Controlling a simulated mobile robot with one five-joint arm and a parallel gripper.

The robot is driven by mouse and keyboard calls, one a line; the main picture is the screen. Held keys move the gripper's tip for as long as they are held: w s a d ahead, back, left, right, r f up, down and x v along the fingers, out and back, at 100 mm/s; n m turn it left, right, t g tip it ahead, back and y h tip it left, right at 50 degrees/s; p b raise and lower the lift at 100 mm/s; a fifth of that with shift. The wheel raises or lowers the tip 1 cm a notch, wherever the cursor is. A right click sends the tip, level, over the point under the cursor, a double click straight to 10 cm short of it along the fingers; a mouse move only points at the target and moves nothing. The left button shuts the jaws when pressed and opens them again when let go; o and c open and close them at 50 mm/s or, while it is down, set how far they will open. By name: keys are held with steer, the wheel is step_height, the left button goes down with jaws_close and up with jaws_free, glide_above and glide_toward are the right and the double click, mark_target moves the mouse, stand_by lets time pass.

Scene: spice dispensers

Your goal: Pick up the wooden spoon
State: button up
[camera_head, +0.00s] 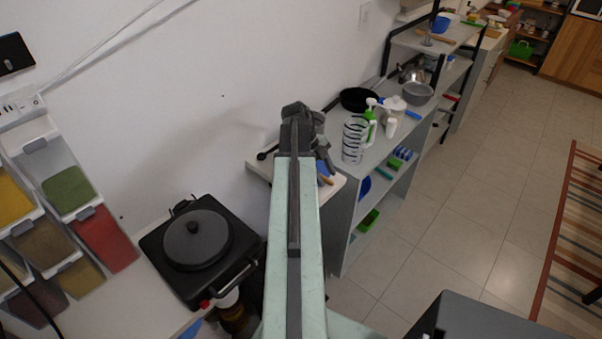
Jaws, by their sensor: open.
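My light green arm reaches away from me toward the far counter. My dark grey gripper (322,152) is at its far end, above the near end of that counter, and is open. A small brown, wooden-looking piece (326,180) shows just below the gripper, beside something blue on the light surface. It may be part of the wooden spoon; most of it is hidden or too small to tell. I cannot tell the gap between it and the gripper. Another long brown item (436,38) lies on the far upper shelf, too small to name.
A clear striped jug (354,140), a green-and-white spray bottle (371,122), a black pan (359,99) and a grey pot (418,94) stand right of the gripper. A lidded black cooker (196,240) is at left, near spice dispensers (68,190). Open tiled floor (450,210) lies right.

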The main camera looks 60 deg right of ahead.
steer(key=shift+s+f, duration=0.2)
steer(key=shift+f, duration=0.4)
steer(key=shift+r, duration=0.2)
jaws_close()
step_height(320, 180, up, 9)
steer(key=p, duration=0.9)
steer(key=shift+r, duration=0.15)
